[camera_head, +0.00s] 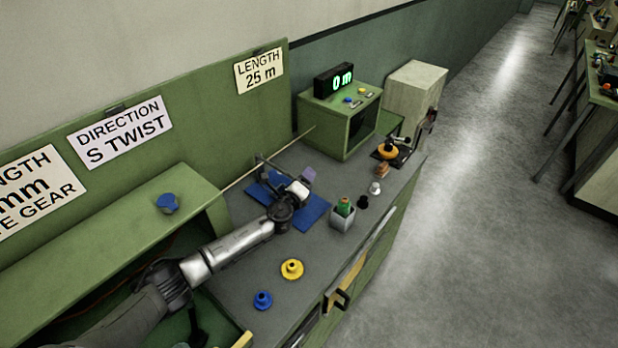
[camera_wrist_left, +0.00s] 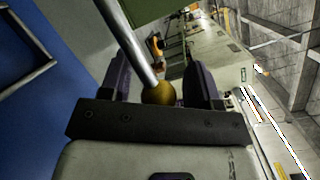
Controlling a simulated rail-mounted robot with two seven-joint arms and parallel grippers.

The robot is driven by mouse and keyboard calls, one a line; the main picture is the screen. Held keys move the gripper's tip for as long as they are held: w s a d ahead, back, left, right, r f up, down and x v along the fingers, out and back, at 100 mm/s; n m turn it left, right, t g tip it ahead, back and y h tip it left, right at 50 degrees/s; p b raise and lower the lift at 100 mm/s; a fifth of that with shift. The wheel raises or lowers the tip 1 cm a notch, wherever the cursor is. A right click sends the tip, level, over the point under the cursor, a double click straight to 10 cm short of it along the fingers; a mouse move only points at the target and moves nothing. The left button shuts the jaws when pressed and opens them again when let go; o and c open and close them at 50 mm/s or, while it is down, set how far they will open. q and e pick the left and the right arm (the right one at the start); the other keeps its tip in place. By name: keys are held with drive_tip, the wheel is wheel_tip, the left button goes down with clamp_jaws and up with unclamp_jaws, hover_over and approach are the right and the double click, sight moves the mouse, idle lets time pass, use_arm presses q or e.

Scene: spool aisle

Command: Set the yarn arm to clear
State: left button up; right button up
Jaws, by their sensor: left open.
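In the left wrist view a grey metal rod with a brass ball (camera_wrist_left: 158,93) at its end, likely the yarn arm, runs between my fingers. My left gripper (camera_wrist_left: 161,82) is open around it; I cannot tell whether either finger touches it. In the head view my left gripper (camera_head: 305,182) is over the blue plate (camera_head: 312,213) on the bench, beside a thin metal frame (camera_head: 262,162). The rod's ball end is hard to make out there. No mark for clear is readable. My right gripper is not in view.
A green box with a "0 m" display (camera_head: 341,80) stands behind. A grey cup (camera_head: 341,217) with a green spool is right of the plate. Yellow (camera_head: 292,269) and blue (camera_head: 262,300) knobs are at the front. A green shelf (camera_head: 110,235) is left.

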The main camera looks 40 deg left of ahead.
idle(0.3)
use_arm(q)
drive_tip(key=shift+r, duration=0.15)
clamp_jaws()
